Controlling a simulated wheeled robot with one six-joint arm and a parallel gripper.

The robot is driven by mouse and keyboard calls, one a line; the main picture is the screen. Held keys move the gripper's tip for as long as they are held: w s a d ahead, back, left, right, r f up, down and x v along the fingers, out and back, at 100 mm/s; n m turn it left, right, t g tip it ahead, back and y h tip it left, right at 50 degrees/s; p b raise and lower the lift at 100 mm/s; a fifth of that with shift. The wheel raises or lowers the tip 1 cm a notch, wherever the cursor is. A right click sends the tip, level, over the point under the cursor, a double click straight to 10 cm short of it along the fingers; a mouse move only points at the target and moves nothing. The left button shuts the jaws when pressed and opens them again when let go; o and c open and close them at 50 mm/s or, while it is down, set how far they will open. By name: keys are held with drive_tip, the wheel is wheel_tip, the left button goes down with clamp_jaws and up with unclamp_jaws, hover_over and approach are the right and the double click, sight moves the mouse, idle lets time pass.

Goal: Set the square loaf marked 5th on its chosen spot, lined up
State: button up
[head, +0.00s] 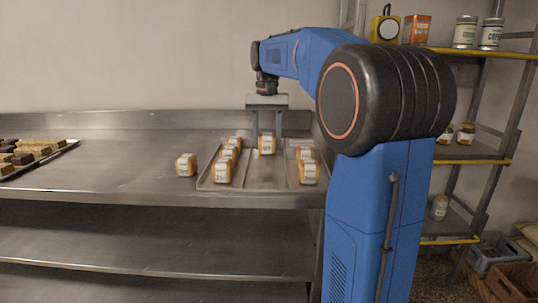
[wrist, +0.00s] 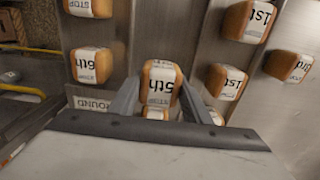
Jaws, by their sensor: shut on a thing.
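My gripper (head: 267,134) points down and is shut on the square loaf marked 5th (head: 267,146), one finger on each side. In the wrist view the loaf (wrist: 161,84) sits between the fingers (wrist: 160,98), its white label reading 5th upside down. The loaf is over the middle of a metal tray (head: 258,183), toward the back, between a left row and a right row of loaves. I cannot tell whether it touches the tray.
A lone loaf (head: 185,165) stands on the steel counter (head: 115,165) left of the tray; the wrist view shows one marked 3rd (wrist: 289,65). A pastry tray (head: 55,158) lies far left. A shelf rack (head: 475,154) stands right. The tray's front middle is bare.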

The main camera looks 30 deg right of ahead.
drive_tip(key=shift+a+f, duration=0.1)
drive_tip(key=shift+f, duration=2.2)
drive_tip(key=shift+f, duration=0.1)
drive_tip(key=o, duration=1)
drive_tip(key=shift+o, duration=0.2)
wheel_tip(320, 180, up, 12)
drive_tip(key=shift+r, duration=0.15)
drive_tip(key=n+t, duration=0.1)
drive_tip(key=n, duration=0.1)
approach(267, 153)
drive_tip(key=s+a+f, duration=0.2)
drive_tip(key=s+a, duration=0.2)
drive_tip(key=s+a+f+n+t, duration=0.2)
drive_tip(key=s+a+f, duration=0.3)
drive_tip(key=s+f, duration=0.6)
drive_tip(key=s+a+f+n+t, duration=0.1)
drive_tip(key=s+a+f, duration=0.4)
drive_tip(key=s+f, duration=0.7)
drive_tip(key=shift+a+f+n+t, duration=0.15)
drive_tip(key=shift+f+n+t, duration=0.35)
drive_tip(key=shift+n, duration=0.4)
